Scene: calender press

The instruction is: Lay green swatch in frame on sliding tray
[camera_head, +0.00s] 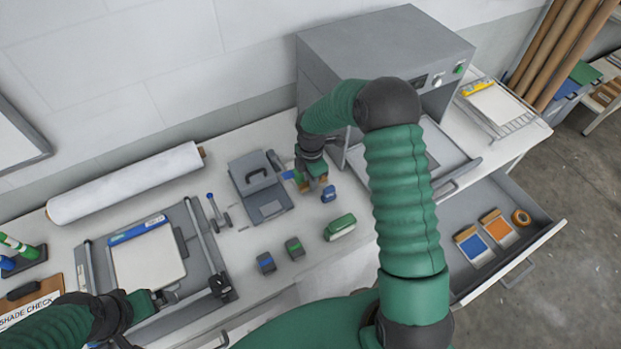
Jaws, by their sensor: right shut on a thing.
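The sliding tray (459,171) is pulled out of the grey press (380,45), with a darker grey frame or plate (432,160) on it, partly hidden by my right arm. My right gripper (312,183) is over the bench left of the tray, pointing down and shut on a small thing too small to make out. Green, blue and tan bits show around its fingertips. I cannot pick out the green swatch for certain. My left gripper (165,297) is at the lower right corner of a white pad (148,265) on a cutting board; its jaws are unclear.
An open drawer (535,230) holds a blue swatch (474,247), an orange swatch (498,228) and a tape roll. A grey clamp-like device (262,188), a green box (340,227) and small blocks (294,248) stand on the bench. A white roll (125,184) lies behind.

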